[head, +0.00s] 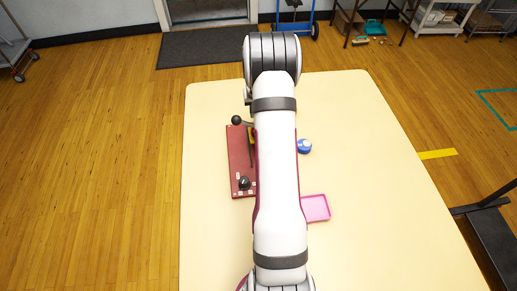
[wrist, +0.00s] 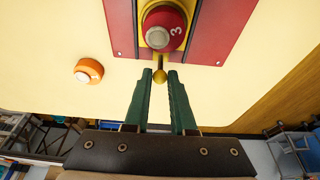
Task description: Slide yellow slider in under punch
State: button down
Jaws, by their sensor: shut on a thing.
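In the wrist view my gripper (wrist: 161,76) has its green fingers closed on the small yellow ball-shaped handle of the yellow slider (wrist: 160,54). A red round piece (wrist: 163,28) marked 3, with a pale cap, sits over the slider and hides part of it. The slider lies at the edge of the red board (wrist: 207,28). In the head view the red board (head: 240,160) lies on the table, partly behind my arm, with a yellow and black part (head: 251,138) beside the arm. My arm hides my gripper there. I cannot clearly make out the punch.
A pink tray (head: 316,208) and a blue round thing (head: 305,146) lie right of my arm. An orange round thing (wrist: 89,70) is left of my fingers in the wrist view. Black knobs stand on the board's side. The table (head: 390,230) is clear at right.

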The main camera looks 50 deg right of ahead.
jog(key=s+a, duration=0.4)
jog(key=shift+s+a, duration=0.35)
jog(key=shift+s+a+f, duration=0.1)
jog(key=shift+s+a, duration=0.9)
jog(key=shift+s, duration=0.05)
jog(key=c, duration=0.8)
grip_release()
jog(key=shift+f, duration=0.1)
jog(key=shift+o, duration=0.2)
notch_tip(320, 180, up, 8)
jog(key=shift+w, duration=0.15)
jog(key=shift+d, duration=0.1)
